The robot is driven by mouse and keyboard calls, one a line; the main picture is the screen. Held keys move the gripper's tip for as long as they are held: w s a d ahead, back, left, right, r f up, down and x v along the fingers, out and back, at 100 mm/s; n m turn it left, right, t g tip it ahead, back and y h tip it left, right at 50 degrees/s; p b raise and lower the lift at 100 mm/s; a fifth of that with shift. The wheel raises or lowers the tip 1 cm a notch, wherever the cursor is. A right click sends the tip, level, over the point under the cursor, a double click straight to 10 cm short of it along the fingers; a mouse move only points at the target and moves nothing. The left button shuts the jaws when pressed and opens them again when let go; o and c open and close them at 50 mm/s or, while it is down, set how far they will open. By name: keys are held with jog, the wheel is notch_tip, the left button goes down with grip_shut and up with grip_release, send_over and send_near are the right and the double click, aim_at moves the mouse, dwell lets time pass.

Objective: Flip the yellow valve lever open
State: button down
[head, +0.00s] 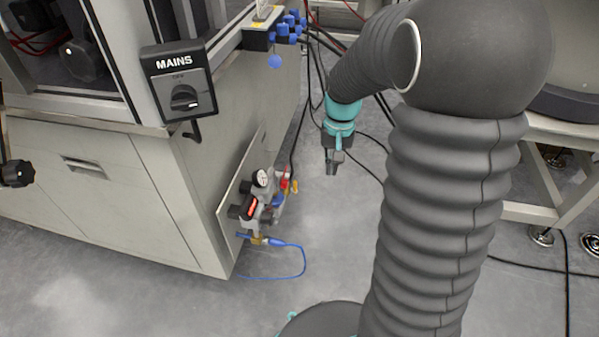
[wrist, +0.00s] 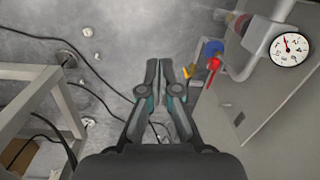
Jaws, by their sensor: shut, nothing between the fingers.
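The small yellow valve lever (head: 295,186) sticks out at the right end of the valve and gauge assembly on the cabinet's side. It also shows in the wrist view (wrist: 187,73), just right of my fingertips. My gripper (head: 331,171) hangs pointing down, to the right of the assembly and apart from it. In the wrist view my gripper (wrist: 159,66) has its fingers together with nothing held, and a gap lies between them and the lever. A red handle (wrist: 213,66) and a blue fitting (wrist: 212,47) sit right beside the lever.
A pressure gauge (head: 261,178) and a blue hose (head: 304,262) belong to the assembly on the cabinet (head: 165,200). The MAINS switch (head: 178,82) is above. Black cables cross the floor. A white table frame (wrist: 40,85) stands at left in the wrist view.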

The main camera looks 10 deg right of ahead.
aim_at(294, 187)
jog(key=w+d+f+m+g+y+b, duration=0.15)
jog(key=w+f+m, duration=0.25)
jog(key=w+f, duration=0.65)
jog(key=w+d+f+m, duration=0.35)
jog(key=w+f, duration=0.45)
jog(key=f, duration=0.6)
jog(key=w+r+m+t, duration=0.1)
jog(key=w+r+m, duration=0.1)
jog(key=w+m, duration=0.3)
jog(key=shift+w+a+m+y, duration=0.35)
jog(key=shift+w+a, duration=0.1)
jog(key=shift+w, duration=0.8)
jog(key=s+a+f, duration=0.1)
jog(key=a+f, duration=0.5)
jog(key=f, duration=0.3)
jog(key=shift+a+f+b, duration=0.15)
jog(key=shift+f+b, duration=0.15)
jog(key=shift+b, duration=0.15)
